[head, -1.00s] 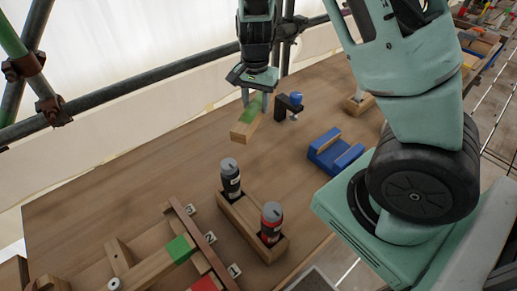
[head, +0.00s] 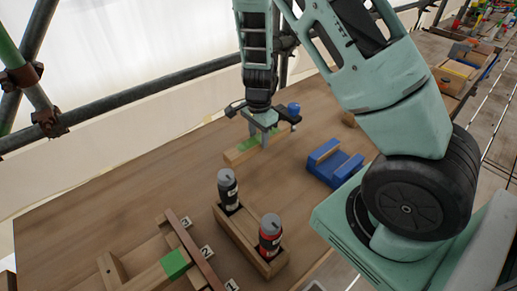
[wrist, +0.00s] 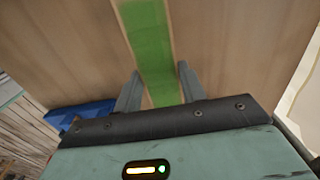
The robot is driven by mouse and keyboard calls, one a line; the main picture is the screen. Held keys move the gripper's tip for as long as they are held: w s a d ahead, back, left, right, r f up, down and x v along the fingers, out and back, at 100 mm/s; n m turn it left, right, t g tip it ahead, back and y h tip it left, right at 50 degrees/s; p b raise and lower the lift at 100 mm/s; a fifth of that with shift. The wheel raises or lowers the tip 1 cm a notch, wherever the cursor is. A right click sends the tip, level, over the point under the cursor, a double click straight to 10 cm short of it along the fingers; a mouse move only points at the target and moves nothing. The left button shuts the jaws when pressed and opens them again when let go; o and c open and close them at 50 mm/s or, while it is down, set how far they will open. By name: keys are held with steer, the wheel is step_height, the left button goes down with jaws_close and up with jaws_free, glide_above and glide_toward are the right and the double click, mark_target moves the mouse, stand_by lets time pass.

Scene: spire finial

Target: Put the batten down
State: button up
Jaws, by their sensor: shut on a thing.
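The batten (head: 235,156) is a light wooden bar with a green top section, at the middle of the table in the head view. My gripper (head: 264,140) points down and is shut on it. In the wrist view the batten's green face (wrist: 150,45) runs up the picture from between the two fingers of my gripper (wrist: 159,82). The batten lies about level at the tabletop. I cannot tell whether it fully touches the wood. Its far part is partly hidden by my fingers.
A blue cradle (head: 325,175) stands to the right. A wooden holder (head: 232,226) with a black can (head: 228,190) and a red can (head: 270,238) is in front. A rack with numbered tags (head: 185,235) and another green-marked bar (head: 174,264) lies lower left. The left tabletop (head: 120,195) is clear.

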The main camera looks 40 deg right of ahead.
mark_target(259, 148)
steer(key=shift+f, duration=2.6)
steer(key=shift+f, duration=0.2)
steer(key=o, duration=1.1)
steer(key=shift+r, duration=0.2)
